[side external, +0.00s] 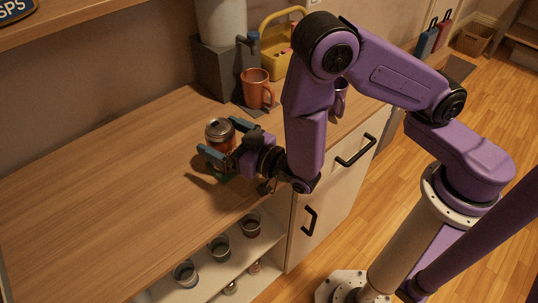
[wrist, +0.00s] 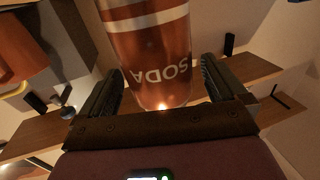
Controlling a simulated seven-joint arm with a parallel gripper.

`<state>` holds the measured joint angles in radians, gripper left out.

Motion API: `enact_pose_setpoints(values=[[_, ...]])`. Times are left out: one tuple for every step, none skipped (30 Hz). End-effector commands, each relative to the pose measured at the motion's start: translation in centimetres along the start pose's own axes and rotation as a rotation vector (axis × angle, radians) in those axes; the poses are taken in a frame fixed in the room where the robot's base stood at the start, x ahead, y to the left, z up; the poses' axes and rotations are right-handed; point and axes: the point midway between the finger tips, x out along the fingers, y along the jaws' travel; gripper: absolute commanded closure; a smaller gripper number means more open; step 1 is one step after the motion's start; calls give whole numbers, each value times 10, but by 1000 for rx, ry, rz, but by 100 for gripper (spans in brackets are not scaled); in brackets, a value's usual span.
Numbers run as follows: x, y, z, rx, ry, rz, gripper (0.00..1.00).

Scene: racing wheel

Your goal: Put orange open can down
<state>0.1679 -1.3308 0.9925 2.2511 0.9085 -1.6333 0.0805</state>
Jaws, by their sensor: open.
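The orange soda can (side external: 221,134) stands upright on the wooden counter in the side view, its lower part partly hidden by my gripper. In the wrist view the can (wrist: 155,55) has white bands and the word SODA, and it appears between my two fingers. My gripper (side external: 222,141) is open around the can, with one finger on each side. The fingers also show in the wrist view (wrist: 163,88), with a visible gap between the can and the right finger. Something green shows at the can's base, too small to tell.
An orange mug (side external: 257,88) stands behind the can, beside a grey machine (side external: 222,66). A yellow caddy (side external: 278,50) stands at the back. Several glasses sit on the shelf below the counter (side external: 90,190). The counter's left part is clear.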

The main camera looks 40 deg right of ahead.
Motion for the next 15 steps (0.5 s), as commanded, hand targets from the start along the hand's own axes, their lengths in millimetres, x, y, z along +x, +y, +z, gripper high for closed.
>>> enact_pose_setpoints(values=[[-12, 0, 0, -4, -1, -6, 2], [-18, 0, 0, -5, -3, -7, 2], [-27, 0, -1, -5, -2, -8, 2], [-33, 0, -1, -5, -2, -7, 2], [-40, 0, -1, -5, -3, -7, 2], [-48, 0, -1, -5, -2, -8, 2], [-55, 0, -1, -6, -1, -9, 2], [-61, 0, -1, -5, -3, -8, 2], [-69, 0, -1, -5, -2, -9, 2], [-75, 0, -1, -5, -1, -9, 2], [-80, 0, -1, -5, -1, -9, 2], [-88, 0, -1, -4, -2, -9, 2], [-93, 0, -1, -4, -1, -9, 2], [-98, 0, -2, -5, 0, -9, 2], [-105, 0, -1, -4, 0, -9, 2]])
